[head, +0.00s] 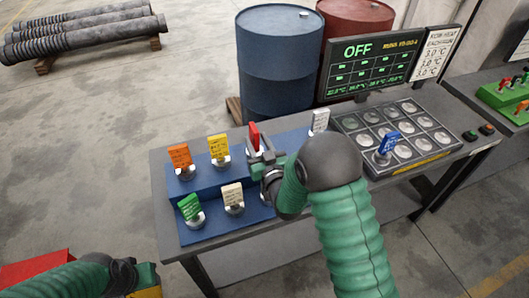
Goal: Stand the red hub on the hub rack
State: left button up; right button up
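The red hub (254,134) is at the back step of the blue stepped rack (208,180), between the yellow hub (218,148) and the white hub (319,121). Only its upright red tab shows clearly; its base is hidden behind my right gripper. My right gripper (258,152) is at the red hub, with its fingers close around the tab's lower part. Whether they press on it or stand slightly apart, I cannot tell. My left gripper (148,280) is low at the bottom left, away from the rack, and its fingers do not show clearly.
An orange hub (180,157) stands on the back step; green (190,208) and cream (232,196) hubs stand on the front step. A blue hub (387,145) stands on the grey tray of round wells (430,165). The panel (375,65) reads OFF. Barrels (280,60) stand behind.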

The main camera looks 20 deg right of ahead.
jog(key=s, duration=0.3)
jog(key=s+b, duration=0.1)
jog(key=s, duration=0.7)
jog(key=shift+d+r, duration=0.15)
jog(key=shift+d, duration=0.1)
